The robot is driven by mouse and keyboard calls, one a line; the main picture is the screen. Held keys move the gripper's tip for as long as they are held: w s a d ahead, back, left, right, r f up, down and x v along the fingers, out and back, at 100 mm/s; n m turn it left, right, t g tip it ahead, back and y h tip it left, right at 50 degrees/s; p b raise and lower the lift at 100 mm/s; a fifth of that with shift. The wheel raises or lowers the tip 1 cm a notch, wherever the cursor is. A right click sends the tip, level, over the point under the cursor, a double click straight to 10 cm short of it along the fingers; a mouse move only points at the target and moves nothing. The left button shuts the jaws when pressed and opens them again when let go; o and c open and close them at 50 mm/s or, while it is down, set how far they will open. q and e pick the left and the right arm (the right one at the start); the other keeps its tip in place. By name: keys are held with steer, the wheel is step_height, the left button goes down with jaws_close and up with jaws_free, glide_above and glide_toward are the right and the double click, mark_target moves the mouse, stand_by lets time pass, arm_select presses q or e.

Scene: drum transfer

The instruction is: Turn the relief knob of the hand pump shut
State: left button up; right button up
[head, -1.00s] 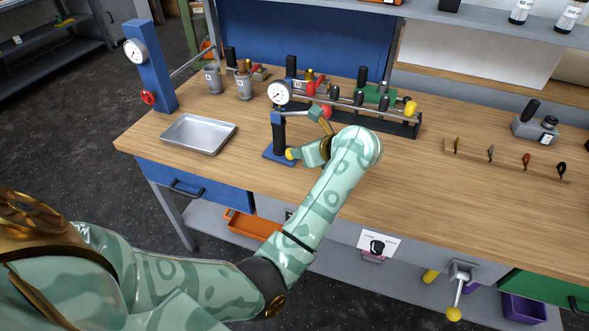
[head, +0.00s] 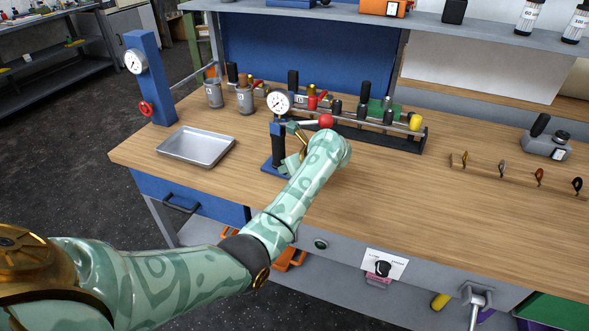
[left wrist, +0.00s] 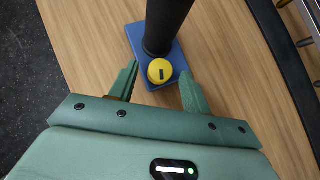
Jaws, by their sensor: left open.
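The hand pump is a black column (head: 278,148) on a blue base (head: 268,168), with a round white gauge (head: 279,103) and a red ball-ended lever (head: 326,121). Its relief knob, a yellow round knob with a dark slot mark, shows on the base in the left wrist view (left wrist: 160,71). My left gripper (left wrist: 159,80) is open, with its two green fingers on either side of the knob; contact cannot be told. In the head view my left gripper (head: 291,162) is at the pump's foot and my arm hides the knob. My right gripper is not in view.
A metal tray (head: 197,146) lies left of the pump. A blue post with a gauge (head: 147,80) stands at the bench's left end. A black rack with a rail (head: 380,140) is behind. The bench to the right is mostly clear up to a wooden hook strip (head: 515,174).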

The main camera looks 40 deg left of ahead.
arm_select(q)
steer(key=shift+w+a+f, duration=0.15)
steer(key=shift+a+f, duration=0.1)
steer(key=shift+a, duration=0.05)
steer(key=c, duration=1)
steer(key=m+t, duration=0.1)
steer(key=m+t+h+p, duration=0.1)
steer(key=m, duration=0.1)
steer(key=shift+s+r, duration=0.1)
steer(key=shift+s, duration=0.1)
steer(key=shift+a+m+t+h+p, duration=0.15)
steer(key=shift+m+t+h+p, duration=0.7)
steer(key=shift+m, duration=0.55)
